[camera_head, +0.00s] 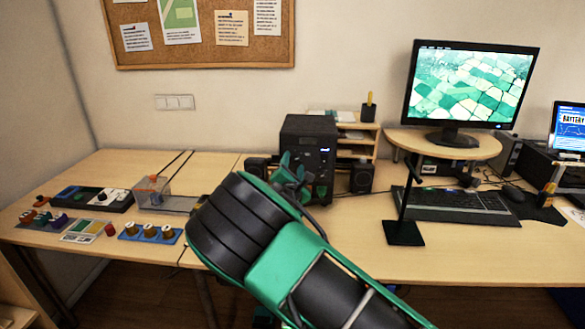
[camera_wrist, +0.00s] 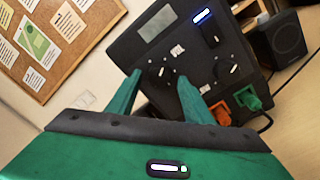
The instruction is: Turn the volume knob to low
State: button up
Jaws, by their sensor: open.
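A black box (camera_head: 310,135) stands on the desk, and its front panel (camera_wrist: 190,45) fills the middle of the wrist view, tilted. One dark round knob (camera_wrist: 163,73) with a white mark shows between my fingertips. A second knob (camera_wrist: 230,71) sits to its right. Their labels are too small to read, so I cannot tell which is the volume knob. My gripper (camera_wrist: 159,77) is open, its two green fingers pointing at the panel on either side of the first knob; contact cannot be told. In the head view my gripper (camera_head: 293,168) hides part of the box's front.
Orange and green plugs (camera_wrist: 246,101) are at the panel's lower edge. Small speakers (camera_head: 361,177) flank the box. A monitor (camera_head: 470,85) and keyboard (camera_head: 460,205) stand right. Several switches and knobs lie on the left table (camera_head: 150,236).

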jog(key=s, duration=1)
jog(key=shift+s+f, duration=0.3)
jog(key=shift+f, duration=0.1)
jog(key=w+d+f+m+g+h, duration=0.2)
jog(key=d+m+g+h, duration=0.45)
jog(key=d, duration=0.85)
jog(key=s+d+f+m+g+y, duration=0.1)
jog(key=s+d+m+g, duration=0.1)
jog(key=s+d+m, duration=0.4)
jog(key=s+d+f+m+g+y, duration=0.1)
jog(key=d+m, duration=0.3)
jog(key=d, duration=0.5)
jog(key=s+d+r+m+g+y, duration=0.2)
jog(key=s+r+m, duration=0.1)
jog(key=s, duration=0.5)
jog(key=s+d+r+m+g+y, duration=0.1)
jog(key=s+r+m, duration=0.25)
jog(key=s, duration=0.55)
jog(key=s+d+r+m+g+y, duration=0.2)
jog(key=s+m, duration=0.2)
jog(key=s, duration=0.4)
jog(key=s+d+f+m+g, duration=0.1)
jog(key=s+d+m+g, duration=0.1)
jog(key=s+d, duration=0.3)
jog(key=s+d+f+m+g, duration=0.1)
jog(key=s+d+m, duration=0.3)
jog(key=s, duration=0.8)
jog(key=shift+s+d+g, duration=0.2)
jog(key=shift+d+g, duration=0.45)
jog(key=shift+d, duration=0.3)
